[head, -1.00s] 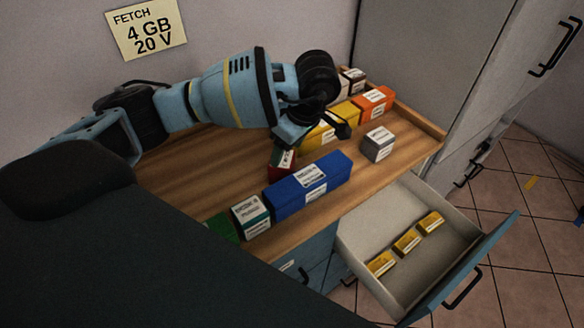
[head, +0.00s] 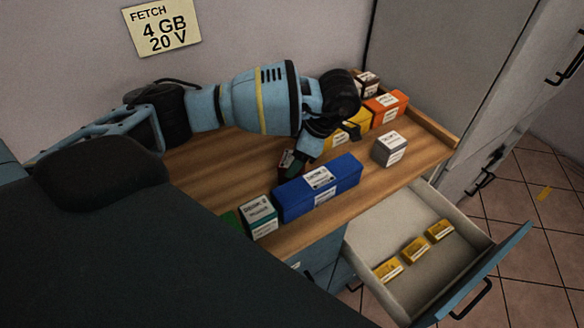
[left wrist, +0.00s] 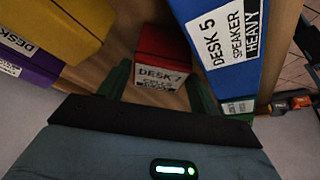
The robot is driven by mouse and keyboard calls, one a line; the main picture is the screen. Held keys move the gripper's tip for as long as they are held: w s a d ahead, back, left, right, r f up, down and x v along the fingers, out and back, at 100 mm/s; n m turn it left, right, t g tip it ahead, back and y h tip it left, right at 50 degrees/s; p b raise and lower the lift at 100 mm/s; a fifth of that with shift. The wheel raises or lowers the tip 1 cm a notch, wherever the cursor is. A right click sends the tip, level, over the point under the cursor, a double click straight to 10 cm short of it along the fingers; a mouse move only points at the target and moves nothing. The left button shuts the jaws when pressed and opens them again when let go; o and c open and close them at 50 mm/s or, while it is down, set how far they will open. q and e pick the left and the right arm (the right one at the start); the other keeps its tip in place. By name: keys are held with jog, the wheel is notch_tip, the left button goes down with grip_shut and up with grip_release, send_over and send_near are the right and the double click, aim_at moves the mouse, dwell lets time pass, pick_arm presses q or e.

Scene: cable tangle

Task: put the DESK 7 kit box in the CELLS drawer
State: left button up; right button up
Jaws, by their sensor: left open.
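The DESK 7 kit box (left wrist: 163,68) is a small red box with a white label. In the head view the red box (head: 286,161) stands on the wooden top, partly hidden by my gripper and the blue box. My left gripper (head: 318,148) is open and low over it. In the left wrist view the fingers of my left gripper (left wrist: 159,88) stand on either side of the red box, not visibly closed on it. An open drawer (head: 392,232) holds three small yellow packs; I cannot read its label. My right gripper is not in view.
A long blue DESK 5 box (head: 318,190) lies close beside the red box. A green-and-white box (head: 259,216), a grey box (head: 389,149), an orange box (head: 385,107) and a yellow box (head: 350,132) stand on the top.

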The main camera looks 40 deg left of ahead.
aim_at(289, 159)
pick_arm(q)
jog(key=shift+x, duration=2.55)
jog(key=c, duration=0.9)
notch_tip(289, 159, up, 10)
jog(key=shift+r+p, duration=0.1)
jog(key=shift+p, duration=0.3)
